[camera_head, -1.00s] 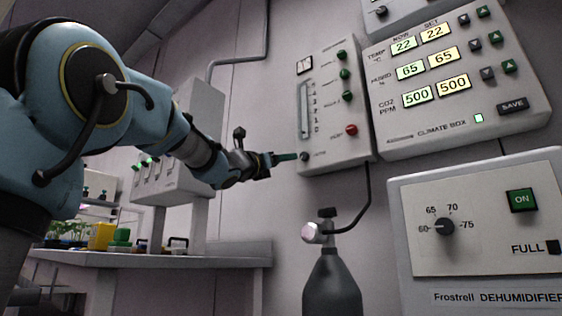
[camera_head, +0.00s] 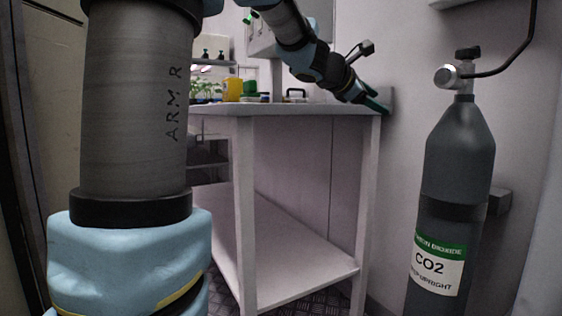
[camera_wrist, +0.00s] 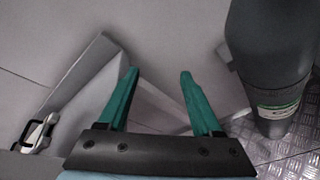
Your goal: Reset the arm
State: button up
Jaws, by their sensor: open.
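My gripper (camera_wrist: 158,82) shows in the wrist view with its two green fingers apart and nothing between them. In the head view my gripper (camera_head: 374,101) hangs at the end of my extended arm, pointing down to the right. It appears near the right end of the white bench (camera_head: 305,108); I cannot tell how close it is to touching. My arm reaches in from the top of the head view, and its base column stands at the left.
A dark CO2 cylinder (camera_head: 459,160) stands on the right by the wall; it also shows in the wrist view (camera_wrist: 270,50). A yellow container (camera_head: 232,90) and green plants (camera_head: 205,88) sit on the bench. A lower shelf (camera_head: 290,255) is bare.

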jog(key=s+a+f+m+g+y+p, duration=0.2)
jog(key=s+a+f+m+y, duration=0.15)
jog(key=a+f, duration=0.5)
jog(key=s+a+f+m+g+y+p, duration=0.1)
jog(key=s+a+f+m+y+p, duration=0.15)
jog(key=a+f+m, duration=0.6)
jog(key=s+a+f+m+g+y+p, duration=0.25)
jog(key=s+a+f+m+y, duration=0.2)
jog(key=s+a+f, duration=0.75)
notch_tip(320, 180, up, 38)
jog(key=s+a+g+y+p, duration=0.1)
jog(key=p, duration=3.6)
